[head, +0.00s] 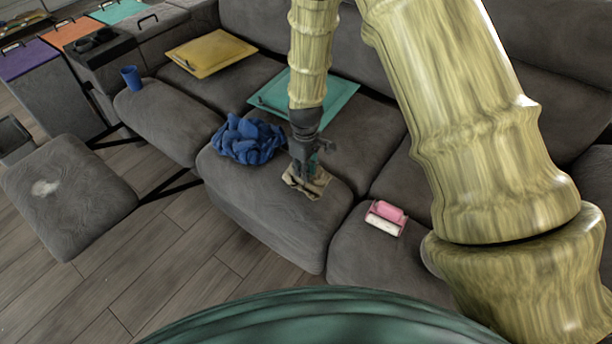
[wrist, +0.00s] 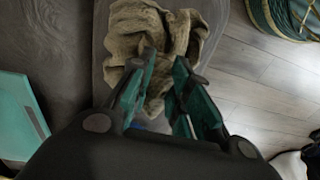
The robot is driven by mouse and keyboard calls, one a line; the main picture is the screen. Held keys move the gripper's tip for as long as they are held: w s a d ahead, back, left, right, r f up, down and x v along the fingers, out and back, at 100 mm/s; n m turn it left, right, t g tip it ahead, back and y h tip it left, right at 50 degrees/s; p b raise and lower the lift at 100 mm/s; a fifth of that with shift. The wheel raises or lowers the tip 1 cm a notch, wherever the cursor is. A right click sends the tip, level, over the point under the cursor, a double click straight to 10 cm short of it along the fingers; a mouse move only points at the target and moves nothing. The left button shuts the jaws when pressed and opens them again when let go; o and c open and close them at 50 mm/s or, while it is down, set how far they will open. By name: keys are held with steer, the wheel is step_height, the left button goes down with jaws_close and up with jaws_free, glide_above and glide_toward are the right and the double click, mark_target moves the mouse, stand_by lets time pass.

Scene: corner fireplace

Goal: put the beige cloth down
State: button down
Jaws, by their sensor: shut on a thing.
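The beige cloth (head: 309,184) is a small crumpled piece at the front of the grey sofa's middle seat. In the wrist view the cloth (wrist: 150,38) is bunched, with part of it between my fingers. My gripper (head: 308,172) points down at the cloth and is shut on it. In the wrist view my gripper (wrist: 160,85) shows its two teal fingers on either side of a fold. The cloth appears to touch the seat, but I cannot tell whether it rests there fully.
A crumpled blue cloth (head: 247,139) lies left of my gripper. A teal board (head: 335,92) lies behind it and a yellow board (head: 210,52) farther left. A pink and white item (head: 386,217) lies to the right. A blue cup (head: 131,77) stands on the left seat. Bare seat surrounds the beige cloth.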

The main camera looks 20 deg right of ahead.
steer(key=shift+f, duration=1.8)
steer(key=c, duration=1.3)
jaws_free()
step_height(320, 180, up, 12)
steer(key=shift+r+p, duration=0.1)
steer(key=shift+p, duration=0.35)
